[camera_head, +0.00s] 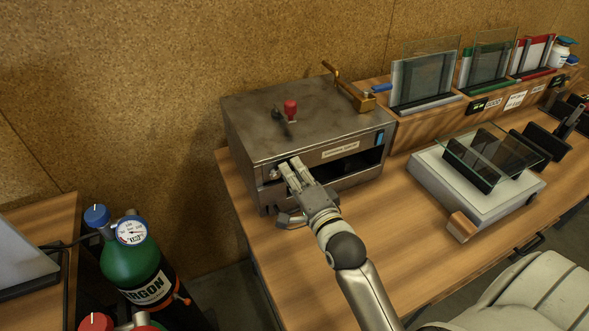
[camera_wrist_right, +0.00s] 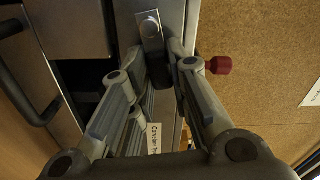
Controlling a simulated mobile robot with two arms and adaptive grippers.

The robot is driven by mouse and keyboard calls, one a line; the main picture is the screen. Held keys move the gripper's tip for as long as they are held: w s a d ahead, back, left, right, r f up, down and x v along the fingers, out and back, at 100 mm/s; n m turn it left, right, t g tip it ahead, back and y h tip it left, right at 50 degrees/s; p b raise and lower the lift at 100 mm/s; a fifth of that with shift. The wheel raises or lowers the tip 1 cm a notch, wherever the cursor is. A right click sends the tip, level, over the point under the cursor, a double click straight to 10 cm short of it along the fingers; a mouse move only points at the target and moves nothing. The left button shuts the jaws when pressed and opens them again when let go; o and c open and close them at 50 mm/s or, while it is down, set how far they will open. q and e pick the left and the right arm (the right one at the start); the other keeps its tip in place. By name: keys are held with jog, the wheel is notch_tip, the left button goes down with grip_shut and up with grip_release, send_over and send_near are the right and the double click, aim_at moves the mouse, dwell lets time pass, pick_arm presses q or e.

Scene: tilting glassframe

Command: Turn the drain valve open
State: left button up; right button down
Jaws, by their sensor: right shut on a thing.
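A grey metal box (camera_head: 258,126) with an open front slot stands on the wooden bench. My right gripper (camera_head: 292,170) reaches the left part of its front face. In the right wrist view, the right gripper (camera_wrist_right: 165,78) is shut on a small dark lever, which I take for the drain valve (camera_wrist_right: 150,28); its light metal plate with a round bolt shows just beyond the fingertips. The fingers hide much of the valve in the head view, so its exact angle is unclear. My left gripper is not in view.
A red knob (camera_head: 290,106) and a brass lever (camera_head: 350,92) are on the box top. A white device with glass plates (camera_head: 480,180) stands to the right. A green argon cylinder (camera_head: 133,262) stands at the lower left. Bare bench lies before the box.

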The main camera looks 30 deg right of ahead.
aim_at(271, 159)
jog(key=n+p, duration=0.1)
jog(key=r+n+p, duration=0.1)
jog(key=n, duration=0.1)
jog(key=r+n+p, duration=0.1)
jog(key=shift+a+n+p, duration=0.3)
jog(key=shift+a+p, duration=0.05)
jog(key=shift+p, duration=0.05)
jog(key=n+p, duration=0.2)
jog(key=n, duration=0.1)
jog(key=a+r+n+p, duration=0.1)
jog(key=shift+n, duration=0.3)
jog(key=n, duration=0.1)
jog(key=a+n+p, duration=0.1)
jog(key=n, duration=0.1)
jog(key=shift+w+a+r, duration=0.1)
jog(key=shift+a+n+p, duration=0.25)
jog(key=shift+n+p, duration=0.05)
jog(key=shift+n, duration=0.5)
jog(key=shift+a+n+p, duration=0.25)
jog(key=shift+n+p, duration=0.05)
jog(key=shift+n, duration=0.5)
jog(key=c, duration=1.6)
grip_release()
jog(key=shift+c, duration=0.2)
jog(key=s, duration=1.2)
jog(key=shift+a, duration=0.4)
